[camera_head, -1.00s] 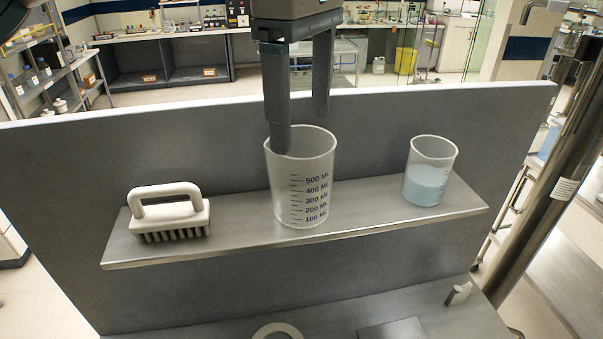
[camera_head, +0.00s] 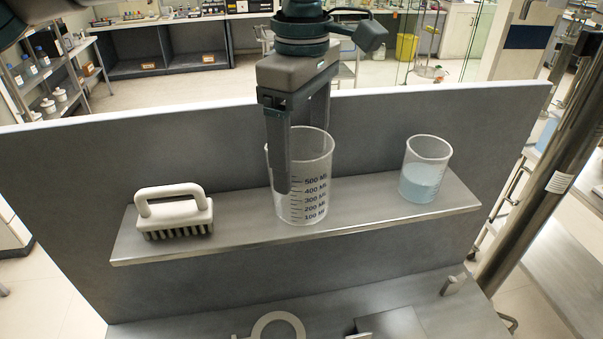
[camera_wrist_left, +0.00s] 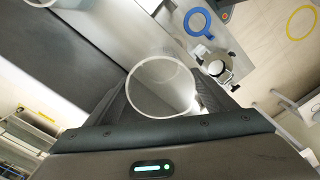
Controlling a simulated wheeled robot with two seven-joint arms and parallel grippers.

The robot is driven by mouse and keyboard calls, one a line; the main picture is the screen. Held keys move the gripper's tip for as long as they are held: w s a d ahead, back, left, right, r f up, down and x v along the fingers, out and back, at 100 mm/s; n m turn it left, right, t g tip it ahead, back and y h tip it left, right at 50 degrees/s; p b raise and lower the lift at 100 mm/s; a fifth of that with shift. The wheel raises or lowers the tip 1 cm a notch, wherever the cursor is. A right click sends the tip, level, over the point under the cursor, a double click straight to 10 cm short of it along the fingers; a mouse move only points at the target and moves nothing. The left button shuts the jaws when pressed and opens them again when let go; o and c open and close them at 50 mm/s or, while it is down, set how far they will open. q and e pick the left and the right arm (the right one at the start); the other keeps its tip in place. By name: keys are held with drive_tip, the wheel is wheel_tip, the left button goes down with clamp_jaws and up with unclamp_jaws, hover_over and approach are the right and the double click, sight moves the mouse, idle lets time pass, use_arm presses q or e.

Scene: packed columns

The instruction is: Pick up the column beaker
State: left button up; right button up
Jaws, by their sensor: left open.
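A clear, empty beaker (camera_head: 314,196) with dark volume marks up to 500 ML stands upright on the middle of a narrow grey shelf. My left gripper (camera_head: 300,166) points down at it and is open. One finger shows against the beaker's front left side, low down. The other finger passes down behind the rim, its tip hard to see. In the left wrist view the beaker's round rim (camera_wrist_left: 160,86) lies between the two fingers. I cannot tell whether either finger touches it. My right gripper is not in view.
A smaller beaker with light blue liquid (camera_head: 424,172) stands on the shelf (camera_head: 365,208) to the right. A white-handled brush (camera_head: 173,210) lies to the left. A grey upright panel (camera_head: 80,190) rises behind. A steel pole (camera_head: 545,190) stands at the right.

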use_arm(q)
drive_tip(key=shift+a+f+p, duration=0.1)
drive_tip(key=shift+f+p, duration=0.15)
drive_tip(key=shift+p, duration=0.1)
wheel_tip(320, 180, down, 2)
drive_tip(key=shift+p, duration=0.35)
drive_tip(key=shift+f, duration=0.3)
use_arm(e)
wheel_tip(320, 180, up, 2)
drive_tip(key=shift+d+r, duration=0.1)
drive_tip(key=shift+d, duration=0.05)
use_arm(q)
drive_tip(key=c, duration=0.8)
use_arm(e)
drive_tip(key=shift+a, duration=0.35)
use_arm(q)
drive_tip(key=shift+r, duration=0.15)
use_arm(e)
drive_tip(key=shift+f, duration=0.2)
